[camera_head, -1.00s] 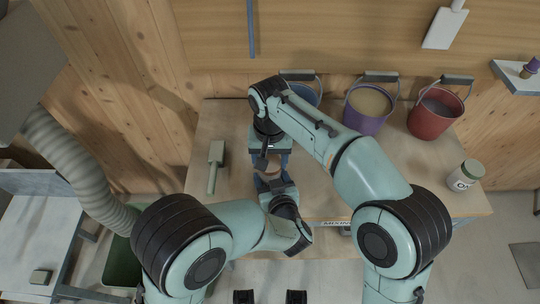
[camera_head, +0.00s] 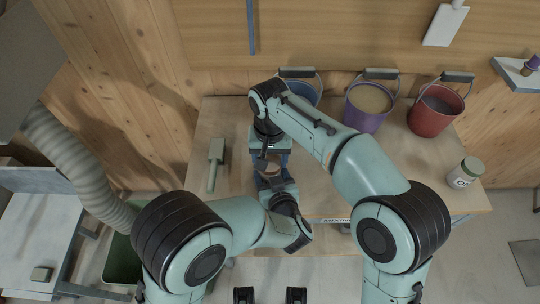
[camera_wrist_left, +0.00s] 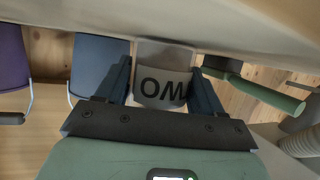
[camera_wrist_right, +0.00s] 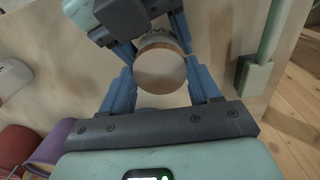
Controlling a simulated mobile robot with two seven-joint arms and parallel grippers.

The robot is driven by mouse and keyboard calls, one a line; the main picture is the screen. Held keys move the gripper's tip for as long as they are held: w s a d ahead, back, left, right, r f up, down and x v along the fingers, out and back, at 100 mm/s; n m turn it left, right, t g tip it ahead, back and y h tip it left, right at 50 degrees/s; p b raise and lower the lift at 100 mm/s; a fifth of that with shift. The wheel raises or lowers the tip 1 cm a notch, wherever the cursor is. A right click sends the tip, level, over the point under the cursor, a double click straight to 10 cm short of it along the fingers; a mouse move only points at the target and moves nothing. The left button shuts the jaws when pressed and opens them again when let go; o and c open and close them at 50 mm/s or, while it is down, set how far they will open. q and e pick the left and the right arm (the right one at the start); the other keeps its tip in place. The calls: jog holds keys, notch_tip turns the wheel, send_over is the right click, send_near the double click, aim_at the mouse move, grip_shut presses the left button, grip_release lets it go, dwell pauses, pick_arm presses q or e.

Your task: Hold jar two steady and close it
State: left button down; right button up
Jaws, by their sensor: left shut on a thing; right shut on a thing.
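Jar two (camera_head: 271,171) is upright over the front middle of the workbench, mostly hidden between my grippers. In the left wrist view its label (camera_wrist_left: 163,90) shows part of a word, upside down. My left gripper (camera_head: 270,183) is shut on the jar's body from the front. My right gripper (camera_head: 272,160) comes from the far side, its blue fingers shut around the round lid (camera_wrist_right: 160,71) at the jar's top. The lid has a pale top and a brownish rim. Whether it is fully seated cannot be told.
Blue (camera_head: 301,90), purple (camera_head: 365,120) and red (camera_head: 436,112) buckets stand along the back of the workbench (camera_head: 340,195). A green-handled tool (camera_head: 214,165) lies left of my grippers.

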jog(key=m, duration=0.8)
jog(key=shift+m, duration=0.4)
jog(key=m, duration=0.6)
jog(key=shift+m, duration=0.4)
jog(key=m, duration=0.6)
jog(key=shift+m, duration=0.4)
jog(key=m, duration=0.8)
jog(key=o, duration=1)
